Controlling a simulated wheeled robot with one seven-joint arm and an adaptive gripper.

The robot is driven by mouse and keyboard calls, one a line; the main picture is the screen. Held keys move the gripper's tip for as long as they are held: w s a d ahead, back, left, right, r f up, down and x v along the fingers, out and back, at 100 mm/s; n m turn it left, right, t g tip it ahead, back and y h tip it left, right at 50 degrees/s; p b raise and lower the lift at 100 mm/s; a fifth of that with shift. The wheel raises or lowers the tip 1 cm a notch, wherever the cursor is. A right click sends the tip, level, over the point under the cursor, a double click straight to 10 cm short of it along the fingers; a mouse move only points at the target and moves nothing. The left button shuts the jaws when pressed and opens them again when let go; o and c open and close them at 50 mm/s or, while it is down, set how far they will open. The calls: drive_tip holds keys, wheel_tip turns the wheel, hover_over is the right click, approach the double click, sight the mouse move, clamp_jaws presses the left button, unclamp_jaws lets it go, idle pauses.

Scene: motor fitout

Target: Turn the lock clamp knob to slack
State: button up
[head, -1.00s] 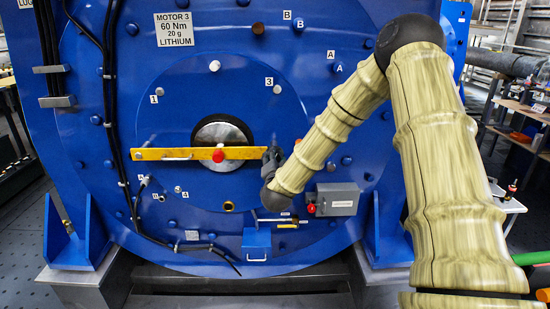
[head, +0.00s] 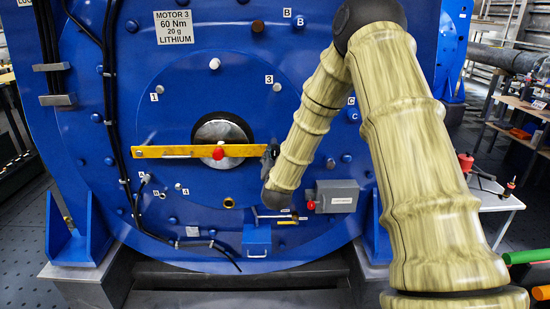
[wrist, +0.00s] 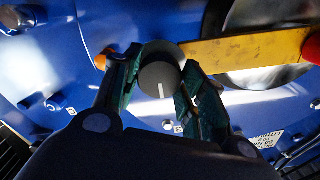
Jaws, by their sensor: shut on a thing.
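The lock clamp knob (wrist: 158,80) is a round dark grey knob with a white line on its face, at the end of the yellow bar (wrist: 245,48) in the wrist view. The line points toward the bottom of that view. My gripper (wrist: 163,72) is shut on the knob, with one finger on each side. In the head view, the yellow bar (head: 180,151) lies level across the blue motor face, and my gripper (head: 269,157) is at its right end. The knob is hidden there behind my gripper and wrist.
A red knob (head: 218,154) sits mid-bar before the round metal hub (head: 222,131). Below right of the bar are a grey box (head: 337,196) with a red button and a blue box (head: 257,241). Black cables (head: 112,100) run down the motor's left side.

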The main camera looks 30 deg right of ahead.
drive_tip(key=shift+s+f, duration=0.1)
drive_tip(key=shift+f, duration=0.25)
drive_tip(key=o, duration=1)
drive_tip(key=shift+o, duration=0.2)
drive_tip(key=shift+r, duration=0.1)
drive_tip(key=shift+r, duration=0.1)
drive_tip(key=v, duration=1.2)
